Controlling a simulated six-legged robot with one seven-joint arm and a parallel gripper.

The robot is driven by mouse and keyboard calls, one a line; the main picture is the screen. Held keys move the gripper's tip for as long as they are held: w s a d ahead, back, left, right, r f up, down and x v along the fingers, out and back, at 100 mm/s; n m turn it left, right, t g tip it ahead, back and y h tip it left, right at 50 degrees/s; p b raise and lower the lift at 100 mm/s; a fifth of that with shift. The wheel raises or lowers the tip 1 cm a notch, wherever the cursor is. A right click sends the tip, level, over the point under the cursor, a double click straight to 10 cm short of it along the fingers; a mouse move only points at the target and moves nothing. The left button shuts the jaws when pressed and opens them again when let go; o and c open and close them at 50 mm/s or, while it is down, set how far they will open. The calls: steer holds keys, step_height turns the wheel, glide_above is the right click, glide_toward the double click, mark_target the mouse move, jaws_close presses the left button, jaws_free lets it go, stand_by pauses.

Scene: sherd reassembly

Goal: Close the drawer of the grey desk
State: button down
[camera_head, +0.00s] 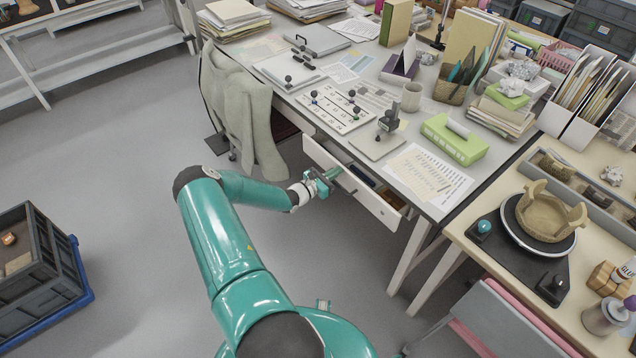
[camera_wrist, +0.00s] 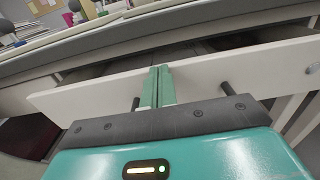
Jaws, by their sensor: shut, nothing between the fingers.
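The grey desk (camera_head: 418,122) has a drawer under its front edge. The drawer (camera_head: 376,204) stands open, its white front out from the desk and some contents showing inside. My gripper (camera_head: 334,173) is at the drawer front, near its middle, with the fingers together and nothing between them. In the wrist view the shut green fingers (camera_wrist: 157,86) overlap the white drawer front (camera_wrist: 220,67); I cannot tell whether they touch it. Two dark handle posts (camera_wrist: 226,89) show either side of the fingers; the rest of the handle is hidden by my gripper.
A chair with a draped cloth (camera_head: 240,110) stands left of the drawer. Papers, a calendar board and a green box (camera_head: 453,140) lie on the desk. A wooden worktable (camera_head: 480,240) with a pot adjoins at right. A crate (camera_head: 40,265) is at lower left. Floor between is clear.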

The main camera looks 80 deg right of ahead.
steer(key=x, duration=0.6)
steer(key=shift+s+d, duration=0.1)
steer(key=shift+s+d+r, duration=0.15)
steer(key=shift+s+d, duration=0.05)
steer(key=shift+d+r, duration=0.1)
steer(key=shift+w+a+f, duration=0.2)
steer(key=shift+w, duration=0.15)
steer(key=v, duration=1.4)
steer(key=shift+a, duration=0.15)
